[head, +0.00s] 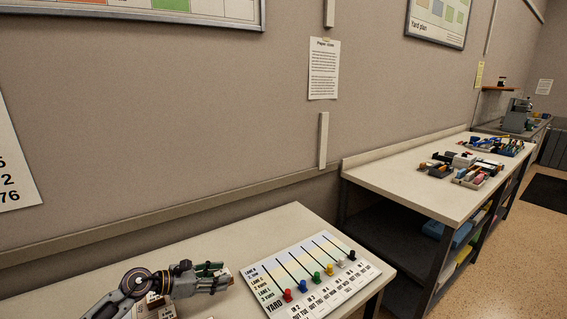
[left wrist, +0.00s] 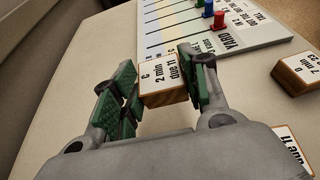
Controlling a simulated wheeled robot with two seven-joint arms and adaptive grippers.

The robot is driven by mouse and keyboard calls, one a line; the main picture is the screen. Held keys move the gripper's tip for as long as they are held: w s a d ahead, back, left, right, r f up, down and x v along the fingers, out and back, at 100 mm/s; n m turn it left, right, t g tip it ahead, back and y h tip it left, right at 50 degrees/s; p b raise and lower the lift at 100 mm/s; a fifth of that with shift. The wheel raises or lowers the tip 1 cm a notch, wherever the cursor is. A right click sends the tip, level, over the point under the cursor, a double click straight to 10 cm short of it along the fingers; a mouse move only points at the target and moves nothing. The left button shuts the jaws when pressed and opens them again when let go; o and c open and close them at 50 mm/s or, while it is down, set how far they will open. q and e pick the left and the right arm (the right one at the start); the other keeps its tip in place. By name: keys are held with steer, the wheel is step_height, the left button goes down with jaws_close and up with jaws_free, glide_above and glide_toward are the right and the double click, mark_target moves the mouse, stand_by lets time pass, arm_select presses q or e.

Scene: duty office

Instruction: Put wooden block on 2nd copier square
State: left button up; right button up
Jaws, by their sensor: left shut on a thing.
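My left gripper (head: 218,279) is in the head view, over the near table and left of the printed yard board. In the left wrist view the left gripper (left wrist: 155,88) is shut on a wooden block (left wrist: 163,80). The block's white top reads "C 2 min due 11". The board (head: 315,275) has pale coloured lanes, black lines and several coloured pegs. It also shows ahead of the block in the left wrist view (left wrist: 255,37). I cannot make out which square is the 2nd copier square. My right gripper is not in view.
Another wooden block (left wrist: 302,72) lies right of the gripper, and a further labelled block (left wrist: 293,148) is partly cut off. The near table (head: 240,232) is bare behind the board. A second table (head: 400,178) with filled trays stands to the right, beyond a gap.

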arm_select(q)
glide_above(219, 299)
steer(key=f, duration=0.2)
steer(key=w+f, duration=0.1)
steer(key=f, duration=0.1)
steer(key=shift+d+f, duration=0.1)
steer(key=shift+d, duration=0.05)
steer(key=shift+f, duration=0.75)
steer(key=shift+s+a+r, duration=0.1)
steer(key=shift+s+a, duration=0.1)
steer(key=shift+a, duration=0.05)
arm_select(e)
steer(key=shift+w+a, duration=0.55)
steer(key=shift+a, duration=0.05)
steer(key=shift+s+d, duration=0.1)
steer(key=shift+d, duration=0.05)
arm_select(q)
steer(key=shift+s, duration=0.1)
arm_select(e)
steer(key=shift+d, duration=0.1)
arm_select(q)
steer(key=shift+s+d+r, duration=0.1)
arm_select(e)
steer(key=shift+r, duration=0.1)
